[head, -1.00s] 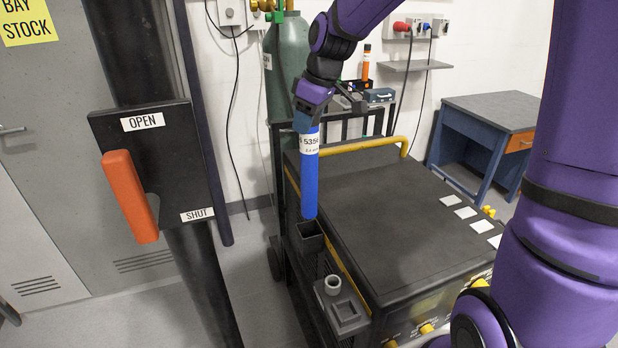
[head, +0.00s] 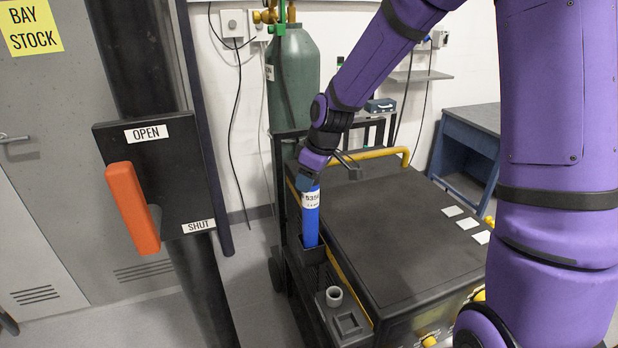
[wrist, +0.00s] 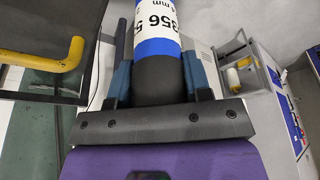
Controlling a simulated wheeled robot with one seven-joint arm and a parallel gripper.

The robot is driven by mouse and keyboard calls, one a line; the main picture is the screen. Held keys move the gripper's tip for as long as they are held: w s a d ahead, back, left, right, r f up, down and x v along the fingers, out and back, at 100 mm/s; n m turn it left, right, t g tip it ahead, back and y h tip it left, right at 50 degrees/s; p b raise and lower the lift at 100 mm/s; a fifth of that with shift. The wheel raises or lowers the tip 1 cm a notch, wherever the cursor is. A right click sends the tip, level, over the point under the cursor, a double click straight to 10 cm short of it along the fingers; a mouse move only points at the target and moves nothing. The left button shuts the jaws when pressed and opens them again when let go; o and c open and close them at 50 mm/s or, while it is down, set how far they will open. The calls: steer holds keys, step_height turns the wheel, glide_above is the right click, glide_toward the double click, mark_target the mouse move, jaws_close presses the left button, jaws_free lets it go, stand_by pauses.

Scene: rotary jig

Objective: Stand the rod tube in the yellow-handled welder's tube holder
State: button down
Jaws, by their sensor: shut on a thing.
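The blue rod tube (head: 311,226) with a white printed label is upright in the head view. Its lower end is inside the mouth of the black square tube holder (head: 313,254) on the side of the yellow-handled welder (head: 385,225). My gripper (head: 308,184) is shut on the tube's dark top end, above the holder. In the wrist view the tube (wrist: 157,48) runs between the two fingers, and the welder's yellow handle (wrist: 70,60) shows at the left. The tube's bottom end is hidden in the holder, so its depth cannot be told.
A grey tray with a round cup (head: 333,296) sits in front of the holder. A green gas cylinder (head: 292,80) stands behind. A black post with an orange lever (head: 133,208) is at the left, and a blue bench (head: 468,150) is at the back right.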

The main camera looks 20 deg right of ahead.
steer(key=c, duration=0.5)
jaws_free()
steer(key=shift+c, duration=0.2)
steer(key=v, duration=1.1)
steer(key=s+d+r+m+t, duration=0.1)
steer(key=s+r+m, duration=0.2)
steer(key=s, duration=0.6)
steer(key=s+d+r+m+t+h, duration=0.1)
steer(key=s+d+r+m, duration=0.1)
steer(key=s, duration=0.7)
steer(key=s+d+r+m+h, duration=0.1)
steer(key=s+r+m, duration=0.3)
steer(key=s, duration=0.5)
steer(key=shift+s+d+r+t, duration=0.2)
steer(key=shift+d+r+t, duration=0.2)
steer(key=shift+d+r, duration=0.1)
